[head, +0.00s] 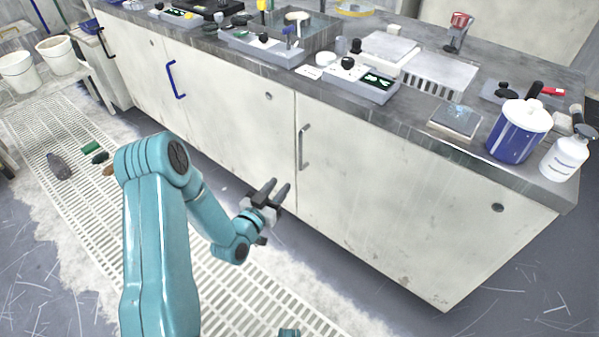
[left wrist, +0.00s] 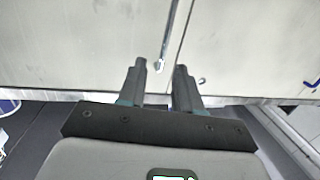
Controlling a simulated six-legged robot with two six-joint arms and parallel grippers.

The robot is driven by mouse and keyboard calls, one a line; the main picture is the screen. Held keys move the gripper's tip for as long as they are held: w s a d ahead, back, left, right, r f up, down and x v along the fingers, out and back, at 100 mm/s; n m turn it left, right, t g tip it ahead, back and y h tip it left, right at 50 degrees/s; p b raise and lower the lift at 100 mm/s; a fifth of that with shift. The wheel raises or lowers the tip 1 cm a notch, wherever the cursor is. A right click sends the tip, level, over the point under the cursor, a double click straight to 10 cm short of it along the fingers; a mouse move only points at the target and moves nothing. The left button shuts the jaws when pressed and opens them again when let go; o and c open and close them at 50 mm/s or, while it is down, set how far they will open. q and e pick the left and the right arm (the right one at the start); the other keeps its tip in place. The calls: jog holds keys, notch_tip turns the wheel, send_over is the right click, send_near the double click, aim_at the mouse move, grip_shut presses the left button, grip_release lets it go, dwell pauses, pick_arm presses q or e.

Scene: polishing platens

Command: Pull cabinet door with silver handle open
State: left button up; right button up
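The cabinet door (head: 400,190) with the silver handle (head: 303,147) is a pale, scuffed panel under the grey counter. It looks shut, flush with the cabinet front. The handle is a thin upright bar near the door's left edge. My left gripper (head: 275,190) is in front of the cabinet, below and left of the handle, with its two dark fingers apart and empty. In the left wrist view, the silver handle (left wrist: 168,38) shows beyond and between the open fingertips (left wrist: 160,66); I see no contact. My right gripper is out of view.
The blue handle (head: 174,80) and a black handle (head: 106,43) sit on doors further left. The counter (head: 440,105) carries trays, a blue jar (head: 519,130) and a white bottle (head: 566,157). A bottle (head: 59,166) lies on the floor grating. Floor right of the cabinet is clear.

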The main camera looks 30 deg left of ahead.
aim_at(300, 151)
pick_arm(q)
jog(key=shift+t, duration=0.3)
jog(key=w+a+b, duration=0.1)
jog(key=w, duration=0.4)
jog(key=w+a+b, duration=0.1)
jog(key=w, duration=0.4)
jog(key=w+a+b, duration=0.1)
jog(key=w, duration=0.5)
jog(key=shift+r+b, duration=0.15)
jog(key=shift+b, duration=0.15)
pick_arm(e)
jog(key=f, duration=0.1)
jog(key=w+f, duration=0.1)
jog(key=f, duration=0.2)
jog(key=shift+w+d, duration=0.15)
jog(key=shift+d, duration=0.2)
pick_arm(q)
jog(key=shift+c, duration=0.3)
grip_shut()
